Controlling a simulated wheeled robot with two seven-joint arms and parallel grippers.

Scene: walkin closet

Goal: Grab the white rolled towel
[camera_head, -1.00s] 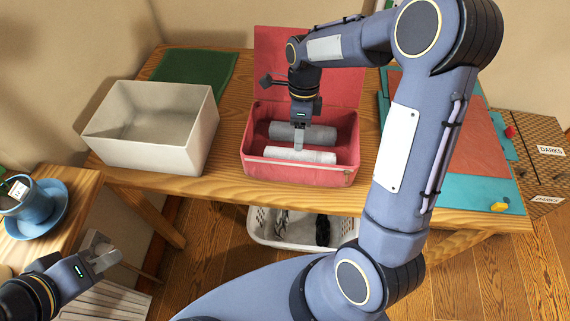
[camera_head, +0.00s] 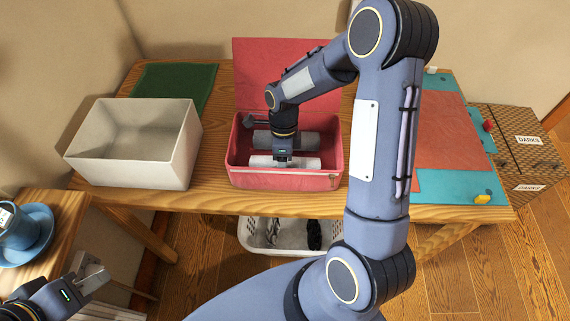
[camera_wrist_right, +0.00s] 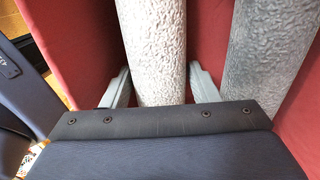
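The white rolled towel (camera_head: 262,162) lies in the front of an open red box (camera_head: 287,181) on the wooden table. A grey rolled towel (camera_head: 308,140) lies behind it in the same box. My right gripper (camera_head: 283,163) is down in the box over the white towel. In the right wrist view, its two fingers stand apart on either side of the white towel (camera_wrist_right: 155,45), with gaps visible; the grey towel (camera_wrist_right: 270,50) is outside the fingers. My left gripper (camera_head: 91,277) is at the lower left, empty, its fingers close together; whether they touch is unclear.
An empty white bin (camera_head: 130,165) stands left of the red box, in front of a green folded cloth (camera_head: 172,86). A teal and red item (camera_head: 445,140) lies on the right. A laundry basket (camera_head: 262,240) is under the table. A blue cup (camera_head: 18,232) sits lower left.

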